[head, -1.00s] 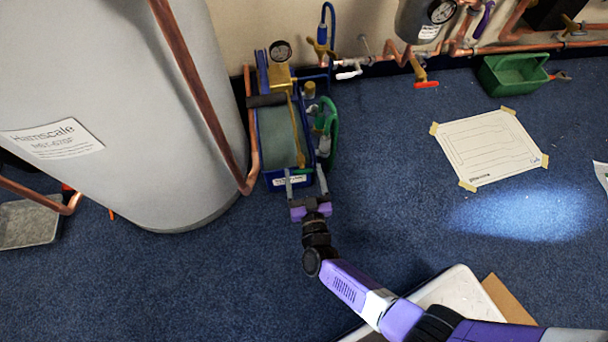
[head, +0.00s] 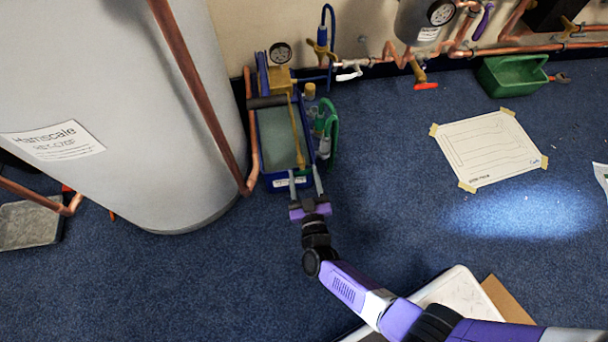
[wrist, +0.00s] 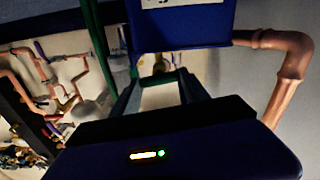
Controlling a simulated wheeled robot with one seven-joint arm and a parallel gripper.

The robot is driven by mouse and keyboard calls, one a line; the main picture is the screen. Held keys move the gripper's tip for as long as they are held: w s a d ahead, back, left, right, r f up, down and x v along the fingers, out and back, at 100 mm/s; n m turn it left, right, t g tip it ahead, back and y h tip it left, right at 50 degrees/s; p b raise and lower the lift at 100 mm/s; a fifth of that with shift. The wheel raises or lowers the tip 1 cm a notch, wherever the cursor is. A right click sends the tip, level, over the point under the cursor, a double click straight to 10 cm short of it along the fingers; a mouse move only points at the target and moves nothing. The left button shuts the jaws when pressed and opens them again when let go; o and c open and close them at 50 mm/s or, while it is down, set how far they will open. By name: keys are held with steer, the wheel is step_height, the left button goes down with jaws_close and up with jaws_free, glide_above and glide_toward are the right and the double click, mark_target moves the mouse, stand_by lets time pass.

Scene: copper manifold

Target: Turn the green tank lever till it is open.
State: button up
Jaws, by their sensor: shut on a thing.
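The blue tank (head: 262,178) stands on the carpet beside the big grey cylinder, with a gauge and a brass bar on top. A green curved piece (head: 334,133), which looks like the tank lever, is at its right side. In the wrist view a green bar (wrist: 92,22) runs down beside one finger, left of the blue tank (wrist: 178,32). My gripper (head: 305,180) is low at the tank's front right corner; its fingers also show in the wrist view (wrist: 158,88).
The grey cylinder (head: 110,130) and a copper pipe (head: 250,170) stand close on the left. Copper pipes with valves line the back wall. A green tub (head: 512,80) and a taped sheet (head: 490,150) lie to the right. The carpet between is clear.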

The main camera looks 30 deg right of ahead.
steer(key=n, duration=0.3)
steer(key=shift+p, duration=0.3)
steer(key=n, duration=0.5)
steer(key=shift+a+p, duration=0.15)
steer(key=shift+p, duration=0.2)
steer(key=n, duration=0.4)
steer(key=shift+f+p, duration=0.1)
steer(key=shift+p, duration=0.25)
steer(key=shift+f+n, duration=0.1)
steer(key=shift+n, duration=2)
steer(key=o, duration=1.4)
steer(key=shift+p+v, duration=1.25)
steer(key=shift+v, duration=2.65)
